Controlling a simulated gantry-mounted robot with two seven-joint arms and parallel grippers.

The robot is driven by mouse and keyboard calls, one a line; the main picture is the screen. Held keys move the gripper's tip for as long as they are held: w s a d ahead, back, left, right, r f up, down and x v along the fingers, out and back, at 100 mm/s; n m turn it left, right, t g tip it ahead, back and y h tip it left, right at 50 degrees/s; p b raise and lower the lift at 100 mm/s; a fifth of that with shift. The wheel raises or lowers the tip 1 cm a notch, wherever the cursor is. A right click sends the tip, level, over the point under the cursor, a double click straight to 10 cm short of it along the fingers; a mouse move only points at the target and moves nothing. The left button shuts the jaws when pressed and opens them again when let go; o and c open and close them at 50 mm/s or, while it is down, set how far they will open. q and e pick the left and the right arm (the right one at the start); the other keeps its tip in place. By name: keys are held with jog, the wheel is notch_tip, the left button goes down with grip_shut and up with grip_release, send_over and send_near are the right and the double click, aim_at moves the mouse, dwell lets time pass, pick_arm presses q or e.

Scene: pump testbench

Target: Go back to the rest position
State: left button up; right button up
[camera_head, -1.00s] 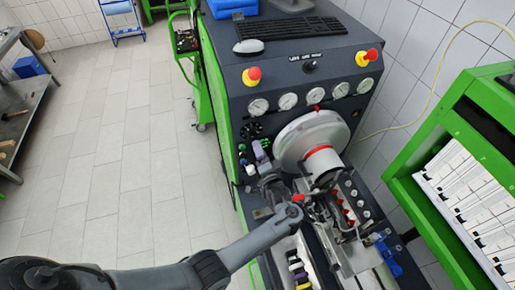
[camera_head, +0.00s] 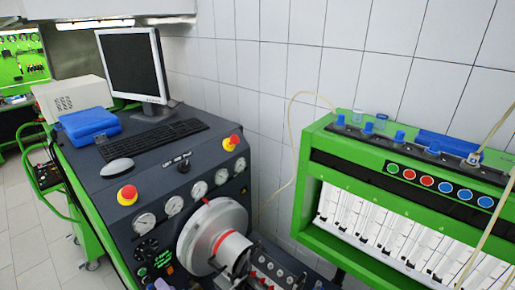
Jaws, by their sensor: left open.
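Neither of my grippers can be made out in the head view, and no arm link shows clearly. The dark grey pump test bench (camera_head: 110,185) fills the lower left and middle.
A monitor (camera_head: 132,64), keyboard (camera_head: 155,138), mouse (camera_head: 117,167) and blue case (camera_head: 89,126) stand on the bench top. A green rack with white measuring tubes (camera_head: 400,235) stands right. Tiled floor (camera_head: 30,245) shows lower left.

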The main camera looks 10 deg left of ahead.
pick_arm(q)
jog(key=s+a+f+h, duration=0.25)
jog(key=s+f, duration=0.35)
jog(key=s, duration=0.3)
jog(key=s+a+f+h, duration=0.2)
jog(key=s+f+h, duration=0.1)
jog(key=s+f, duration=0.4)
jog(key=s+d+r+n+g+h, duration=0.1)
jog(key=s+d+r+g+h, duration=0.5)
jog(key=s+d+r, duration=0.8)
jog(key=d+r+h, duration=0.1)
jog(key=d+h, duration=0.1)
jog(key=h, duration=0.1)
jog(key=shift+r+n, duration=0.3)
jog(key=shift+n, duration=0.1)
